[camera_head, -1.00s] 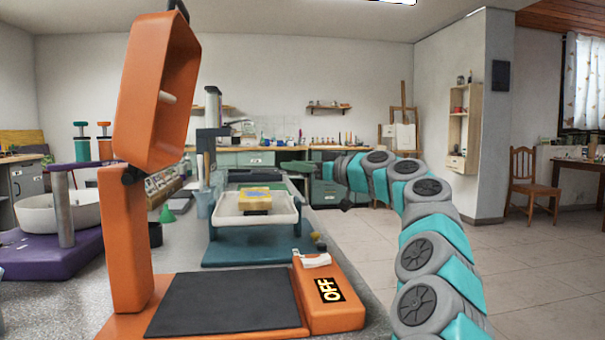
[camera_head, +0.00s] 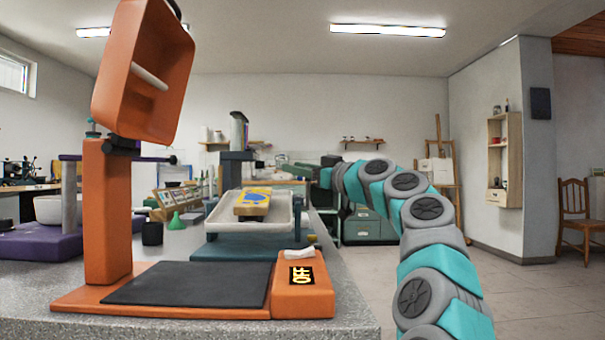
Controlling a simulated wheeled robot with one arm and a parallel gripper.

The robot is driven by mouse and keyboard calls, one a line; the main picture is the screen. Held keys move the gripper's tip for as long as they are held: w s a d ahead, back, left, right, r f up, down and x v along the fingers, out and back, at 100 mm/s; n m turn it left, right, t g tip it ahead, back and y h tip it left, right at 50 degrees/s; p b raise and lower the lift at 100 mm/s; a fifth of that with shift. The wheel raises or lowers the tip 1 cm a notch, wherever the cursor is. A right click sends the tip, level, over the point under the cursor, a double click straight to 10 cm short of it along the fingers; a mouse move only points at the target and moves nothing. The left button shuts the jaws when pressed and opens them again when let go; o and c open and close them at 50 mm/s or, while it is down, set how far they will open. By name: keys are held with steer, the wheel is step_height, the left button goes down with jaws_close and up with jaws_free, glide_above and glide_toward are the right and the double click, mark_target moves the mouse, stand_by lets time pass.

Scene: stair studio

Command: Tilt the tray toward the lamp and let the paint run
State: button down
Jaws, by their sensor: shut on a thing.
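A white tray (camera_head: 222,221) stands on a teal stand (camera_head: 240,247) left of centre and looks about level. A yellow block with a blue patch (camera_head: 252,203) lies in it; I cannot make out running paint. The orange lamp (camera_head: 146,75) stands in front and to the left, hood raised on its post. Its base has a dark pad (camera_head: 190,283) and a panel reading OFF (camera_head: 301,276). My gripper (camera_head: 326,174), beyond the tray's right side, is small and partly hidden. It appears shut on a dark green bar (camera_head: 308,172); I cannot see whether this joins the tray.
A purple stand with a white bowl (camera_head: 48,209) is at the left. A green funnel (camera_head: 176,221) and a black cup (camera_head: 152,233) stand between it and the tray. The grey worktop (camera_head: 345,311) ends at the right, with open floor (camera_head: 520,295) beyond.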

steer(key=shift+f, duration=0.1)
steer(key=c, duration=0.6)
jaws_free()
steer(key=shift+o, duration=0.2)
steer(key=shift+b+v, duration=0.6)
steer(key=shift+v, duration=1.3)
steer(key=shift+b+v, duration=0.3)
steer(key=shift+v, duration=1.7)
